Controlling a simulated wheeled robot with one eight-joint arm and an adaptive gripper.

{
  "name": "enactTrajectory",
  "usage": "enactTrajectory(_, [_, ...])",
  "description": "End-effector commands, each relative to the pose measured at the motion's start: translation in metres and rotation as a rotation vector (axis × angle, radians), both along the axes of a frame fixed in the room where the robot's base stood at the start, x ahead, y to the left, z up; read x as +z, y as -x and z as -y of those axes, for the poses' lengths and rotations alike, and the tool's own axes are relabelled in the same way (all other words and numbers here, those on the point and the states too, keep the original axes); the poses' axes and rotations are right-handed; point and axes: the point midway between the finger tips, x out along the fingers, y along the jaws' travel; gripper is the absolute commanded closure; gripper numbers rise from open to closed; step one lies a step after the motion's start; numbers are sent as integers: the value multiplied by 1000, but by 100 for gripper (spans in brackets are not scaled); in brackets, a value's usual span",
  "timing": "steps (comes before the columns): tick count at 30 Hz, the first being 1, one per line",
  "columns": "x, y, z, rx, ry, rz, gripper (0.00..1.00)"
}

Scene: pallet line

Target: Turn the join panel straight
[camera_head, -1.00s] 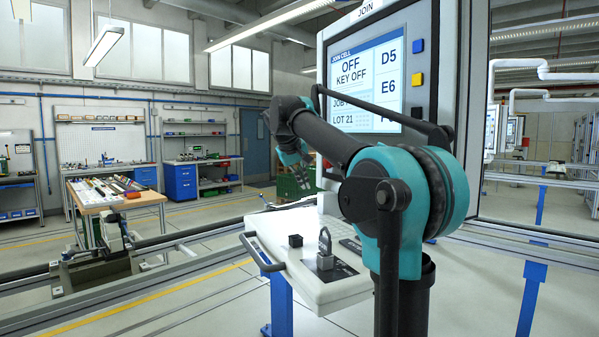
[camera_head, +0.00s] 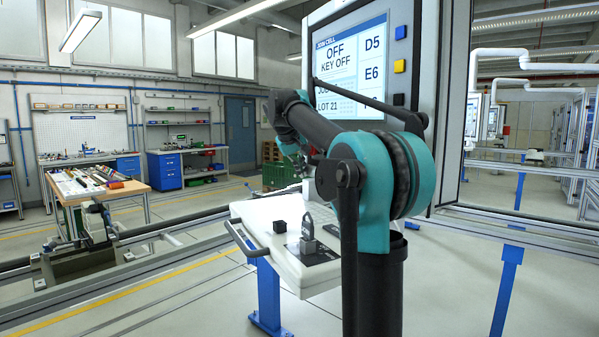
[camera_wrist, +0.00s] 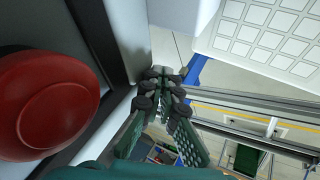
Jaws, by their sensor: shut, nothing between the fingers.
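The join panel (camera_head: 428,110) is a tall grey housing with a lit screen (camera_head: 345,60) reading "JOIN CELL, OFF, KEY OFF". It appears angled, with its face toward the left. My arm crosses in front of its lower part. A white console (camera_head: 275,250) below carries a dark handle (camera_head: 246,238) and a padlock-like piece (camera_head: 307,230). In the wrist view my gripper (camera_wrist: 165,75) is shut and empty, its fingertips beside a grey panel edge. A large red button (camera_wrist: 48,105) is close on the left. In the head view my gripper is mostly hidden.
A white keypad (camera_wrist: 270,35) is at the upper right of the wrist view. Metal rails (camera_head: 520,222) run behind the console. A wooden-topped workbench (camera_head: 95,187) stands at left and a green crate (camera_head: 280,174) at the back. Open floor lies at lower left.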

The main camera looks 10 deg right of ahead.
Motion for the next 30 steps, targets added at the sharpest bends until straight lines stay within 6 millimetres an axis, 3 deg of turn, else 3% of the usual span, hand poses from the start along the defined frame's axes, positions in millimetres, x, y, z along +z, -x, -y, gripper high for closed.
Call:
enactTrajectory(6, [0, -25, 39, -175, 6, 4, 100])
enactTrajectory(15, [0, -41, 87, -393, 5, 3, 100])
enactTrajectory(20, [0, -43, 97, -438, 7, 2, 100])
enactTrajectory(30, [0, -42, 97, -441, 5, 2, 100])
